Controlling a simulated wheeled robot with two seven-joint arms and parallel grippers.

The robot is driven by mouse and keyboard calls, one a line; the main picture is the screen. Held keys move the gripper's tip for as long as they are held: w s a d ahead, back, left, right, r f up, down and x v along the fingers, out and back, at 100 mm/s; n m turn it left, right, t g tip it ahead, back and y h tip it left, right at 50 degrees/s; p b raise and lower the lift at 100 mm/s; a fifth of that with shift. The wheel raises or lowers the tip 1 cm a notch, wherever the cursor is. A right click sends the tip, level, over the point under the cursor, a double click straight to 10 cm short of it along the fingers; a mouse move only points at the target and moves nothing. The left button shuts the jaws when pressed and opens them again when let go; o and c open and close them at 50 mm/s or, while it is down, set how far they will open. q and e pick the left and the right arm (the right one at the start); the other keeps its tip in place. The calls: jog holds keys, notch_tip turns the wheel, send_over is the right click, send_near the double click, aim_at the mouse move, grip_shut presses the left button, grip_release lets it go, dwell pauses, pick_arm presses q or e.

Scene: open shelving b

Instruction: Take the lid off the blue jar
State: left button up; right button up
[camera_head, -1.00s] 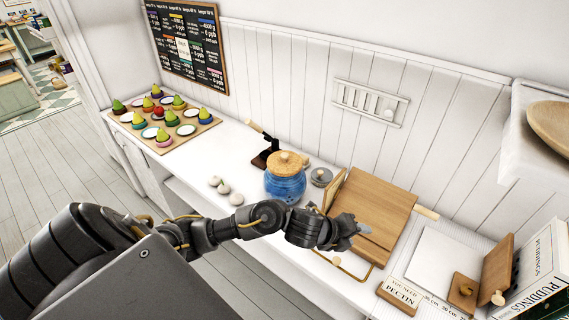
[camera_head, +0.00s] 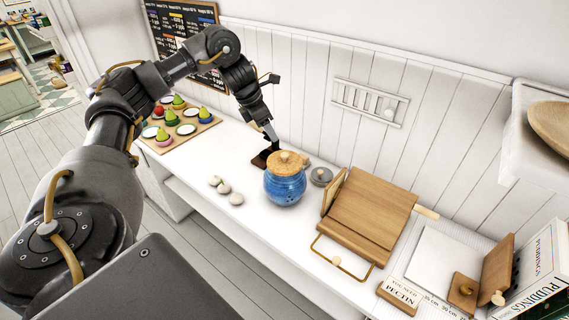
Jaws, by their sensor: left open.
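The blue jar (camera_head: 285,186) stands upright on the white counter. Its round wooden lid (camera_head: 287,162), with a knob on top, sits on its mouth. My left gripper (camera_head: 268,131) is open and points down behind the jar, a little to its left, over a small dark stand (camera_head: 262,158). It is apart from the lid in the picture. It hides the upper part of the stand, and I cannot tell whether it touches it. My right gripper is not in view.
Several pale round things (camera_head: 225,190) lie left of the jar. A grey round piece (camera_head: 321,176) and a wooden stand (camera_head: 365,215) are to its right. A board of colored pears (camera_head: 185,128) is at the far left. The counter's front strip is clear.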

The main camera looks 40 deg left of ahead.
pick_arm(q)
jog(key=b, duration=0.1)
send_over(284, 154)
jog(key=s+a, duration=0.2)
jog(key=f, duration=0.5)
jog(key=shift+d+f, duration=0.15)
jog(key=shift+d, duration=0.1)
jog(key=shift+d+f, duration=0.15)
jog(key=shift+f, duration=0.1)
jog(key=p+x, duration=0.1)
jog(key=x, duration=0.3)
jog(key=shift+w+d+f, duration=0.15)
jog(key=shift+d+f, duration=0.05)
jog(key=shift+f, duration=0.05)
grip_shut()
